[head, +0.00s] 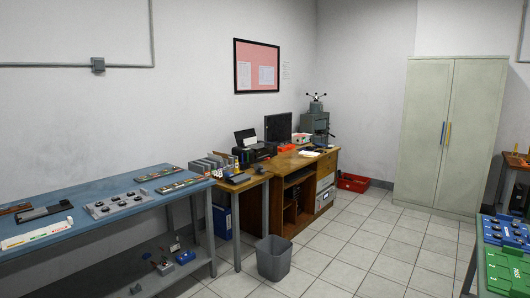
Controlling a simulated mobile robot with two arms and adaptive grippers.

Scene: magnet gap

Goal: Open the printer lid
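A black printer (254,152) stands on the wooden furniture along the wall, near the middle of the head view and some distance away. A dark panel with a pale sheet rises at its back left. Whether its lid is open or shut is too small to tell. Neither of my grippers shows in this view.
A blue-topped workbench (110,190) with parts on it runs along the left. A grey waste bin (273,259) stands on the floor before the wooden desk (290,165). A tall cabinet (450,135) stands at the back right. The tiled floor between is mostly clear.

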